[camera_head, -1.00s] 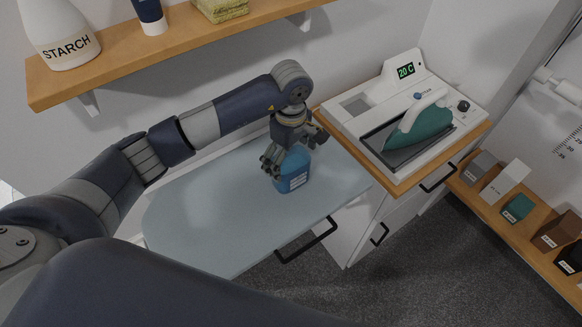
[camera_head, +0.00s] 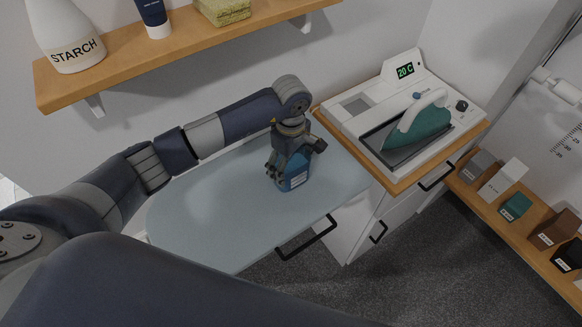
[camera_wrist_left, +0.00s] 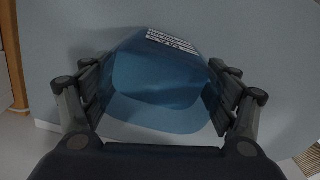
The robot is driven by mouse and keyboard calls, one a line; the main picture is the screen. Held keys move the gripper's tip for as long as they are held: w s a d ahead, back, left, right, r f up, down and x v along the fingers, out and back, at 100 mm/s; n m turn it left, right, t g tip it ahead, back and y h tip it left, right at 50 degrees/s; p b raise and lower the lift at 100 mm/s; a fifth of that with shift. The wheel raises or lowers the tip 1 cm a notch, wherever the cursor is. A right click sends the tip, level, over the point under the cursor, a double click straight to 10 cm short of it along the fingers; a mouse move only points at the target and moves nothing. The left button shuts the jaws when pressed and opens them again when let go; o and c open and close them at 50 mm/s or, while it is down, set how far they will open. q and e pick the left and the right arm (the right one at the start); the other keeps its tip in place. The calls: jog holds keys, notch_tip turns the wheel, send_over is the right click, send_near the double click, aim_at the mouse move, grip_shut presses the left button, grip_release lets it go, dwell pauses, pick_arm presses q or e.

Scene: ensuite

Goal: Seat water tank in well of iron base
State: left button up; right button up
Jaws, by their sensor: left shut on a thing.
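The blue water tank (camera_head: 297,181) with a white printed label stands on the pale blue ironing board. My left gripper (camera_head: 284,172) is around its upper part from above and shut on it. In the left wrist view the tank (camera_wrist_left: 160,85) sits between the two fingers of the left gripper (camera_wrist_left: 158,100). The white iron base (camera_head: 345,90) stands on the wooden-topped cabinet to the right of the tank. A grey rectangular recess (camera_head: 356,104) shows at its left, and a teal iron (camera_head: 424,128) rests on its dark plate. My right gripper is not in view.
The ironing board (camera_head: 215,215) has clear room left of the tank. A wooden shelf (camera_head: 180,42) with a starch bottle (camera_head: 68,38) hangs above the arm. Boxes line a low shelf (camera_head: 520,222) at right.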

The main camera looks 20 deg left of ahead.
pick_arm(q)
jog(key=shift+r, duration=0.15)
jog(key=shift+w+r+b, duration=0.15)
jog(key=shift+r+b, duration=0.2)
jog(key=shift+b, duration=0.1)
jog(key=shift+r+b, duration=0.6)
jog(key=shift+r, duration=0.35)
jog(key=shift+s+r, duration=0.2)
jog(key=shift+r, duration=0.05)
jog(key=s+d+b, duration=0.2)
jog(key=s+b, duration=0.1)
jog(key=s, duration=0.4)
jog(key=s+d+r+b, duration=0.1)
jog(key=s+d+b, duration=0.1)
jog(key=s, duration=0.5)
jog(key=shift+s+d+r+b, duration=0.15)
jog(key=shift+s+r+b, duration=0.15)
jog(key=shift+s+b, duration=0.15)
